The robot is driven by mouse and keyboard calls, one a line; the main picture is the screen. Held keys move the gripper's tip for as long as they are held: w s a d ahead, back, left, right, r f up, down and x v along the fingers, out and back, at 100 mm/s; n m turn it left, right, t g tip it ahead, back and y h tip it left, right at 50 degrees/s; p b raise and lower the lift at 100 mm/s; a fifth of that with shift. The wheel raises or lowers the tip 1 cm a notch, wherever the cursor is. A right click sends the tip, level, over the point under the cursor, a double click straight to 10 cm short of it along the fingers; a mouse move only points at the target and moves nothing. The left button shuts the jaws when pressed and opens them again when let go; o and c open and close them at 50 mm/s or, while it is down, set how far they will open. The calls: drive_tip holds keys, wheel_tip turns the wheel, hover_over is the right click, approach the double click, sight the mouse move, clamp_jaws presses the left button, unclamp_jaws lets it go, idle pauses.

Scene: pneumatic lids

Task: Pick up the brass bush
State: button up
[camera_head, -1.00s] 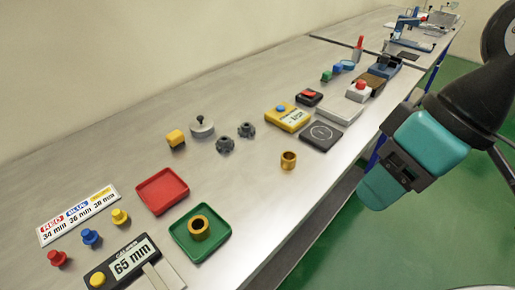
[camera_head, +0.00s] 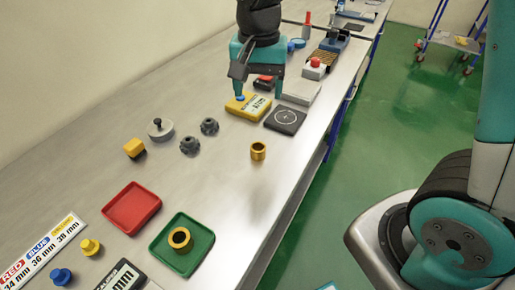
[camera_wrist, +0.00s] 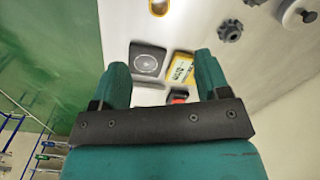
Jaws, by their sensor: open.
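A brass bush (camera_head: 258,151) stands alone on the bare grey table, right of the middle. In the wrist view a brass ring-shaped bush (camera_wrist: 158,7) is cut off by the top edge. A second, larger-looking brass bush (camera_head: 180,238) sits in the green tray (camera_head: 207,245). My gripper (camera_head: 258,92) is open and empty, pointing down over the table near the yellow meter, beyond the lone bush and apart from it. The wrist view shows the two teal fingers (camera_wrist: 161,70) spread wide with nothing between them but table items farther off.
A yellow meter (camera_head: 248,104) and a black square pad (camera_head: 285,120) lie near my gripper. Two dark gear-like knobs (camera_head: 209,126) and a grey knobbed disc (camera_head: 160,130) stand left of the lone bush. A red tray (camera_head: 132,208) is nearer. The table around the lone bush is clear.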

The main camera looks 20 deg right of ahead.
drive_tip(key=p, duration=0.1)
hover_over(258, 147)
drive_tip(key=s, duration=0.1)
drive_tip(key=f, duration=1.2)
drive_tip(key=shift+s+a, duration=0.1)
drive_tip(key=shift+a, duration=0.15)
drive_tip(key=shift+s+f+p, duration=0.1)
drive_tip(key=shift+f+p, duration=0.55)
drive_tip(key=shift+f, duration=2.05)
drive_tip(key=shift+c, duration=0.2)
drive_tip(key=c, duration=1.1)
